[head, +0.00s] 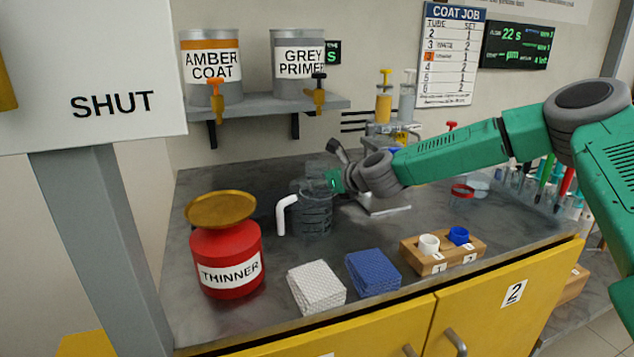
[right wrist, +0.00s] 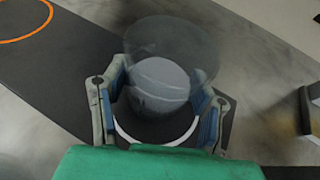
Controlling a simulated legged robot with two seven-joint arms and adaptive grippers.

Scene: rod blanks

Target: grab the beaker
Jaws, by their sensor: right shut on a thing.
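The beaker (head: 316,217) is a clear, see-through vessel with dark marking lines, on the grey bench top in the head view. A white handle (head: 284,214) shows at its left side. My right gripper (head: 334,180) reaches in from the right at the beaker's upper part. In the right wrist view, the gripper's two fingers are on opposite sides of the clear beaker (right wrist: 168,45), shut on it. Its see-through wall makes its outline hard to read, and I cannot tell whether its base touches the bench. My left gripper is not in view.
A red thinner can (head: 226,262) stands front left. White (head: 316,287) and blue (head: 373,272) stacks and a wooden cup block (head: 443,254) line the front. A stand (head: 384,203) is behind my gripper. A shelf (head: 262,105) with paint cans hangs above. A grey post (head: 92,240) borders the left.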

